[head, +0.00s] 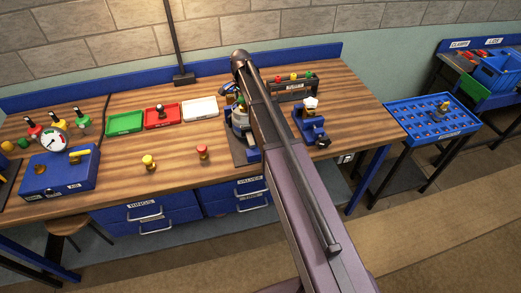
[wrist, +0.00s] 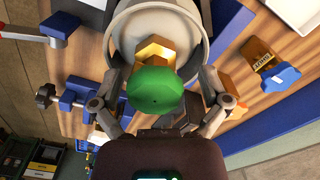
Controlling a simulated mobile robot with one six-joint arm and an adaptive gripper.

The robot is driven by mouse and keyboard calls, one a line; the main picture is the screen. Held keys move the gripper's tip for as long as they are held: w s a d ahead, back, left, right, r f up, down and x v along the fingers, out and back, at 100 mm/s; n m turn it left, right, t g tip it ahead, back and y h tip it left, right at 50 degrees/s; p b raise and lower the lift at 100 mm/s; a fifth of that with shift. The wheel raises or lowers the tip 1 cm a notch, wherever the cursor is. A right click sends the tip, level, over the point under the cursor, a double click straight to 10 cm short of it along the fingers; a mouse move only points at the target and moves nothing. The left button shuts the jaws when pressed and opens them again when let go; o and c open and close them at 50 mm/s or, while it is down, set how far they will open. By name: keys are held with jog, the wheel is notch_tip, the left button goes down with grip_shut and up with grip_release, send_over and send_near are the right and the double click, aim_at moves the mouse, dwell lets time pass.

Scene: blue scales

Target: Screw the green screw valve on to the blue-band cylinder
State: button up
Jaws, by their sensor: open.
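The green screw valve (wrist: 155,90) shows a round green knob over a brass body (wrist: 155,53) in the wrist view. It is over the top of a pale grey cylinder (wrist: 124,40); I cannot tell whether its thread is engaged. My gripper (wrist: 160,98) is open, with one finger on each side of the green knob; whether they touch it is unclear. In the head view the cylinder (head: 240,118) stands on the bench, partly hidden by my arm. Its band colour is not clear in the wrist view.
A blue vise (head: 311,122) stands right of my arm on the wooden bench. Green (head: 125,123), red (head: 163,117) and white (head: 200,109) trays lie left. A yellow-topped valve (head: 149,161) and a red-topped one (head: 203,151) stand near the front edge. A gauge box (head: 60,172) is far left.

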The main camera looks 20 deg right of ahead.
jog(key=shift+n, duration=0.3)
jog(key=n, duration=1.4)
jog(key=shift+r+p, duration=0.4)
jog(key=shift+r, duration=0.05)
notch_tip(320, 180, up, 13)
jog(key=p, duration=1.3)
jog(key=s+f+b, duration=0.5)
jog(key=s, duration=0.5)
jog(key=s+f+m+b, duration=0.1)
jog(key=s+f+b, duration=0.5)
jog(key=s, duration=0.4)
jog(key=s+f+m+b, duration=0.1)
jog(key=s+f+b, duration=0.5)
jog(key=s, duration=0.4)
jog(key=shift+d, duration=0.2)
jog(key=shift+s, duration=0.1)
dwell(0.7)
